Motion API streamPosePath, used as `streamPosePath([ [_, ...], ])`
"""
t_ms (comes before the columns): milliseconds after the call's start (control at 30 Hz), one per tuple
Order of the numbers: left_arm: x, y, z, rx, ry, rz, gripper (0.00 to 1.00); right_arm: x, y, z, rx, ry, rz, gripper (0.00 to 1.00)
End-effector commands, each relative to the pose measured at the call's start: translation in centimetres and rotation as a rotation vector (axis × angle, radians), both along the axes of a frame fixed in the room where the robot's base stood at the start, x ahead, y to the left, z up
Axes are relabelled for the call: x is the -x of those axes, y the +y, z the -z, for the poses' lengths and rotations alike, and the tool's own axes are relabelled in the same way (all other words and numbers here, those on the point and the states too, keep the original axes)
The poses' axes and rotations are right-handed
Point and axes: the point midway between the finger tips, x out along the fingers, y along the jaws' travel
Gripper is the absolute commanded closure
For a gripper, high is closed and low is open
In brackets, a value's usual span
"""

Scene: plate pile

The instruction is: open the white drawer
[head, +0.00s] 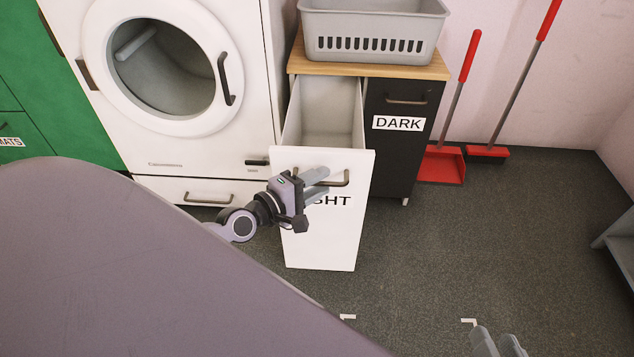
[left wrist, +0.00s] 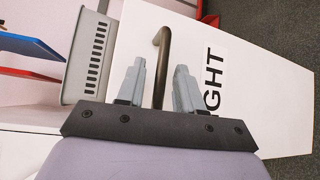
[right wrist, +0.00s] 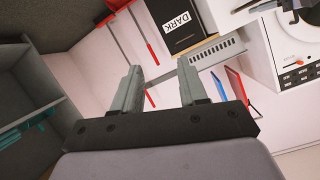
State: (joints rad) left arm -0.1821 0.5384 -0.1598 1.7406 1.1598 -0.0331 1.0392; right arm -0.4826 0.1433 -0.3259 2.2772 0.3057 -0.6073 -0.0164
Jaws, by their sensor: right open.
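The white drawer (head: 325,235), with a label partly hidden by my gripper and ending in "GHT", stands pulled out of its cabinet. Its grey, empty-looking inside (head: 325,98) shows behind the front. My left gripper (head: 322,184) is at the drawer's dark handle (head: 345,178). In the left wrist view the handle (left wrist: 160,65) lies between the two fingers (left wrist: 160,88), with a gap on each side. The fingers are open around it. My right gripper (head: 497,343) is open and empty over the floor at the bottom right; its fingers show apart in the right wrist view (right wrist: 160,88).
A black drawer (head: 398,145) labelled DARK is shut beside the white one. A grey basket (head: 372,35) sits on the wooden top (head: 420,72). A washing machine (head: 240,125) stands to the left. Red dustpan (head: 440,165) and broom lean right. The floor (head: 490,230) at right is clear.

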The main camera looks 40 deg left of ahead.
Motion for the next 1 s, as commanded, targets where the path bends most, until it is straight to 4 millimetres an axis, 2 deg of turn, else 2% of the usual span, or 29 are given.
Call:
streamPosePath([
  [33,0.0,0.0,0.0,0.000,0.000,0.000,0.74,0.0,0.0,0.0,0.000,0.000,0.000,0.57],
  [100,0.0,0.0,0.0,0.000,0.000,0.000,0.96,0.0,0.0,0.0,0.000,-0.001,0.000,0.57],
  [133,0.0,0.0,0.0,0.000,0.000,0.000,1.00,0.0,0.0,0.0,0.000,-0.001,0.000,0.57],
  [333,-0.2,0.2,0.1,0.000,-0.001,0.000,1.00,0.0,0.0,0.2,-0.001,-0.001,-0.001,0.57],
  [467,-1.6,1.0,0.3,-0.001,-0.003,0.000,1.00,-0.1,0.0,0.8,-0.004,-0.010,0.001,0.57],
  [600,-2.8,1.7,0.2,-0.001,-0.002,0.000,1.00,-0.1,0.1,0.6,-0.011,-0.028,0.000,0.57],
  [933,-3.0,1.9,0.0,0.001,0.000,0.000,1.00,-0.1,0.1,-0.2,-0.006,-0.050,-0.008,0.57],
  [967,-3.0,1.9,0.0,0.001,0.000,-0.001,0.77,-0.1,0.1,-0.2,-0.006,-0.050,-0.008,0.57],
  [1000,-3.0,1.9,0.0,0.001,0.000,-0.001,0.64,-0.1,0.1,-0.2,-0.006,-0.050,-0.008,0.57],
])
